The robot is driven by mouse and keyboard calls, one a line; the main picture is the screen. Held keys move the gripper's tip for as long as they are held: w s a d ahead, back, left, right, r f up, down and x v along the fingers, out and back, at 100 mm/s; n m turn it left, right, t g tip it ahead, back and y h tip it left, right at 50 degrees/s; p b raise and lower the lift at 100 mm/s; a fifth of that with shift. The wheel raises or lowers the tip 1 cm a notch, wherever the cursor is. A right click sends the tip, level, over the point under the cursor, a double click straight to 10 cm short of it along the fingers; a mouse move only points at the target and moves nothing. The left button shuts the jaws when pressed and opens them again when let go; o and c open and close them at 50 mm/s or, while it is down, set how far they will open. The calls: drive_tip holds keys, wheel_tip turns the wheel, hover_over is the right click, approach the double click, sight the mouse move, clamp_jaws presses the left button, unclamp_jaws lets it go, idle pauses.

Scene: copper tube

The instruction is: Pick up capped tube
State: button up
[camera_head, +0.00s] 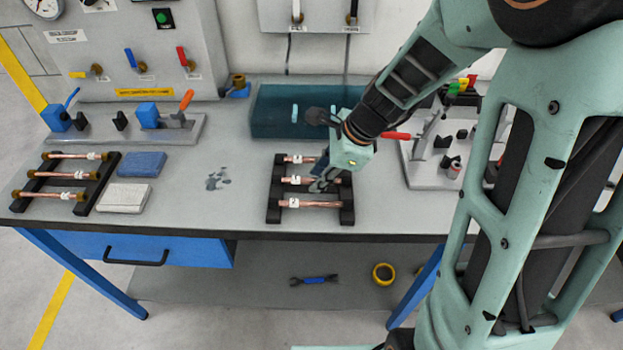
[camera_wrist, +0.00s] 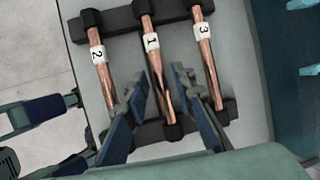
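A black rack (camera_head: 346,215) in the middle of the bench holds three copper tubes with white number labels. In the wrist view, tube 1 (camera_wrist: 155,65) lies in the middle, tube 2 (camera_wrist: 102,70) to the left and tube 3 (camera_wrist: 207,60) to the right. Dark pieces sit at the tube ends; I cannot tell whether these are caps or rack supports. My gripper (camera_head: 321,184) is low over the middle tube. In the wrist view, its fingers (camera_wrist: 160,78) are open, one on each side of tube 1, with visible gaps beside it. The near end of tube 2 is partly hidden.
A second black rack (camera_head: 107,184) at the left holds three copper tubes with brass-coloured ends. A blue block (camera_head: 142,164) and a pale block (camera_head: 124,197) lie beside it. A teal tray (camera_head: 275,119) stands behind the middle rack, and a grey fixture (camera_head: 425,172) to its right.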

clamp_jaws()
drive_tip(key=shift+r, duration=0.2)
